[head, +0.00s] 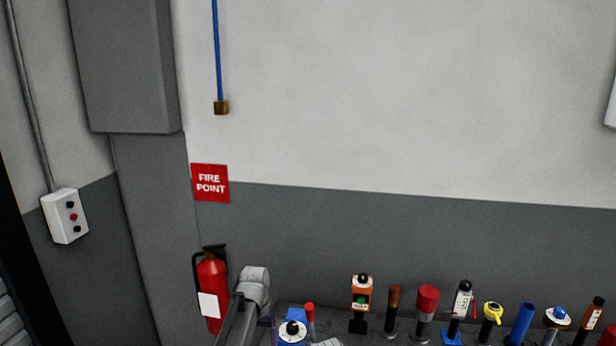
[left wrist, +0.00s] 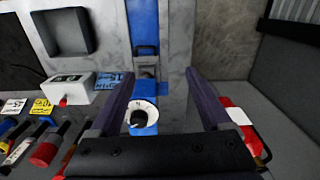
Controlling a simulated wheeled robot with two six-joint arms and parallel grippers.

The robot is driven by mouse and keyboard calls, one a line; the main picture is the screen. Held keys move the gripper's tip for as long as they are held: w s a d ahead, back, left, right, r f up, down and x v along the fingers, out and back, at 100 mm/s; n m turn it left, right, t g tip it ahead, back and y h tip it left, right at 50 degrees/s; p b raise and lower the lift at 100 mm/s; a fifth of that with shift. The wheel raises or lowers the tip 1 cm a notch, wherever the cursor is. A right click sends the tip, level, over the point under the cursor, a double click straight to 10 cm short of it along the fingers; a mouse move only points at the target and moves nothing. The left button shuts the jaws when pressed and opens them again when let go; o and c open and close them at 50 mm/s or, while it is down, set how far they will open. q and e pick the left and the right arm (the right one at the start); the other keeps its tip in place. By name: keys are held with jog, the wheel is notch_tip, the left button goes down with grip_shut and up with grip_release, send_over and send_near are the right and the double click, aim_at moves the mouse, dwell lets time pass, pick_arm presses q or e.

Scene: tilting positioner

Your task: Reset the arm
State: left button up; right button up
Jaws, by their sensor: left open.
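My left gripper (left wrist: 158,74) is open in the left wrist view, with its two dark fingers spread apart. Nothing is held between them. A blue part with a round white dial and a black knob (left wrist: 138,117) shows between the fingers, near the palm; I cannot tell how far below it is. A similar blue part with a white dial (head: 292,331) is at the bottom edge of the head view. A grey jointed arm link (head: 250,290) rises beside it, probably mine; its gripper cannot be made out there. My right gripper is not in view.
Several upright tools and knobs, including a red-topped one (head: 427,298), line the bottom right. A red fire extinguisher (head: 211,290) stands by the wall, below a fire point sign (head: 210,183). A white box with a red button (left wrist: 70,88) is left of my fingers.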

pick_arm(q)
jog(key=s+d+f+m+b, duration=0.1)
jog(key=s+d+f+b, duration=0.2)
jog(key=s+f+b, duration=0.8)
jog(key=s+d+f+m+y+b, duration=0.1)
jog(key=s+d+f+b, duration=0.3)
jog(key=s+f+b, duration=0.7)
jog(key=shift+s+d+f+b, duration=0.2)
jog(key=shift+d+f+b, duration=0.15)
jog(key=shift+f, duration=0.25)
